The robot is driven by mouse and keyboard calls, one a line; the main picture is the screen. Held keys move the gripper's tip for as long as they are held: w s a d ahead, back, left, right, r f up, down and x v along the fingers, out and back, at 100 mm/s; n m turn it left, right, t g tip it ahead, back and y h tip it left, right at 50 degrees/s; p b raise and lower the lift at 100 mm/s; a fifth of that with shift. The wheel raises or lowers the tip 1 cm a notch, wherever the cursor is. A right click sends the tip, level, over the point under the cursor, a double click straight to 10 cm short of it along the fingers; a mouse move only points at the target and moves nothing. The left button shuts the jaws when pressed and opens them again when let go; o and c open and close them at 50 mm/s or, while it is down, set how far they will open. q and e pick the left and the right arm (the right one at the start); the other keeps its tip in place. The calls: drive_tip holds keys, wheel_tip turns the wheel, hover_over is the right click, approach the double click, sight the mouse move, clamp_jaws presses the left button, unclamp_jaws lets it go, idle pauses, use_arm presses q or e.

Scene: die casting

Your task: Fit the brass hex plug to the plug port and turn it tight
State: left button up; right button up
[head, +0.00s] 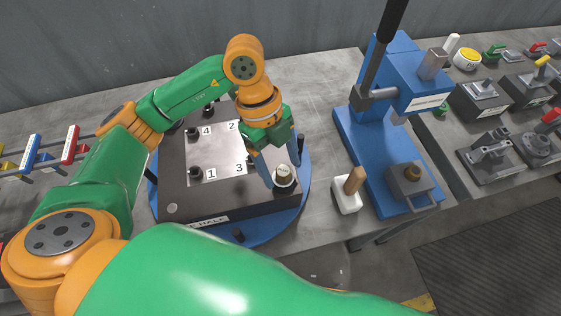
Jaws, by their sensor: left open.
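A round cream-coloured piece with dark marking (285,177) is at the block's right corner, beside and partly behind the fingertips. I cannot tell whether the fingers touch it, or whether it is the plug or a cap at the port. No brass hex plug can be made out for certain. The plug port cannot be made out either; the gripper covers part of the block. My right gripper is not in view.
The block, with numbered light plates (222,157) and dark posts, sits on a blue round base (306,170). Right of it stand a wooden-handled white block (348,198) and a blue lever press (372,150). Bare grey table (325,75) lies behind. Coloured levers are at far left.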

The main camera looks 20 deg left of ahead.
use_arm(q)
drive_tip(key=s+v, duration=0.1)
drive_tip(key=v, duration=0.6)
drive_tip(key=shift+w+b, duration=0.4)
drive_tip(key=shift+w, duration=0.05)
